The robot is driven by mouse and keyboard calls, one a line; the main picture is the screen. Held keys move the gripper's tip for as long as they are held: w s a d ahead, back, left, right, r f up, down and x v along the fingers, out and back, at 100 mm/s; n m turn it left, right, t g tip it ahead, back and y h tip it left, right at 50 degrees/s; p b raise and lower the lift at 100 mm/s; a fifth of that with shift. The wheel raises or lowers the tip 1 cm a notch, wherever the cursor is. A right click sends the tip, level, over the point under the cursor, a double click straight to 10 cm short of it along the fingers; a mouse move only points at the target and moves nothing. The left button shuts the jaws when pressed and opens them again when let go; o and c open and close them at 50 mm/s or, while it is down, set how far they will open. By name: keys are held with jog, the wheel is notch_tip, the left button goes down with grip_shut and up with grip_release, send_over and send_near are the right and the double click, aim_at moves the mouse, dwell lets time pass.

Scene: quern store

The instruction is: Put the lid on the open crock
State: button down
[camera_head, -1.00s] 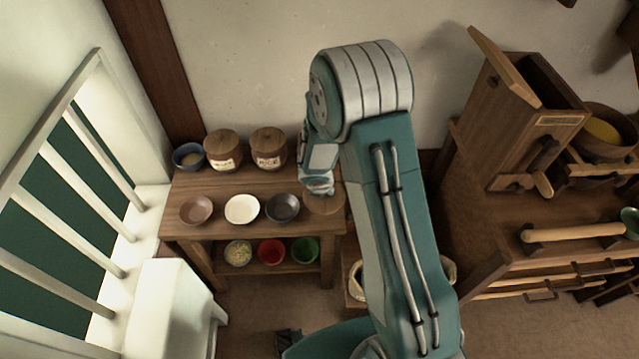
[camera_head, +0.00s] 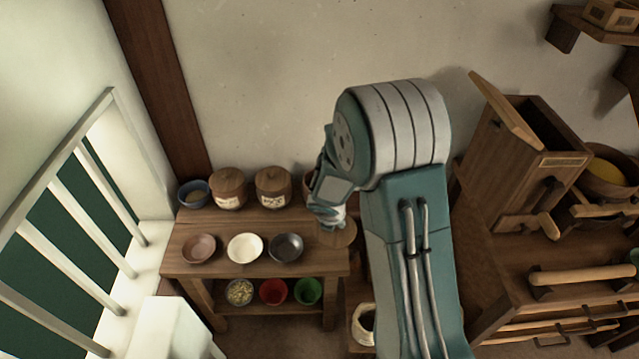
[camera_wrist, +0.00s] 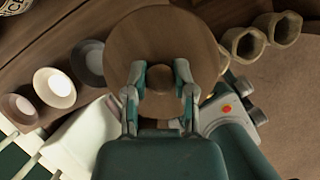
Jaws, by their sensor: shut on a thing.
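My gripper (camera_wrist: 161,90) is shut on the knob of a round wooden lid (camera_wrist: 158,30) in the wrist view. In the head view the lid (camera_head: 343,235) hangs level or nearly so by the right end of the wooden table. Two labelled crocks with wooden lids, a left one (camera_head: 228,188) and a right one (camera_head: 272,188), stand at the table's back. A third rounded brown vessel (camera_head: 309,183) shows only its left edge behind my arm; I cannot see whether it is open. A patterned vessel (camera_wrist: 14,5) is cut off at the wrist view's top left.
Brown (camera_head: 198,247), white (camera_head: 245,247) and dark (camera_head: 286,247) bowls line the table's front (camera_head: 215,271). A blue bowl (camera_head: 194,192) stands at the back left. Small bowls fill the lower shelf. A wooden bin (camera_head: 520,165) stands at right; an open sack (camera_head: 363,324) stands below.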

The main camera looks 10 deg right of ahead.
jog(key=w+r, duration=0.8)
jog(key=w, duration=0.3)
jog(key=w+d+f, duration=0.1)
jog(key=w+f, duration=1.1)
jog(key=w, duration=0.1)
jog(key=shift+w+d+f, duration=0.2)
jog(key=shift+w+f, duration=0.2)
jog(key=shift+f, duration=0.1)
jog(key=shift+c, duration=2.2)
grip_release()
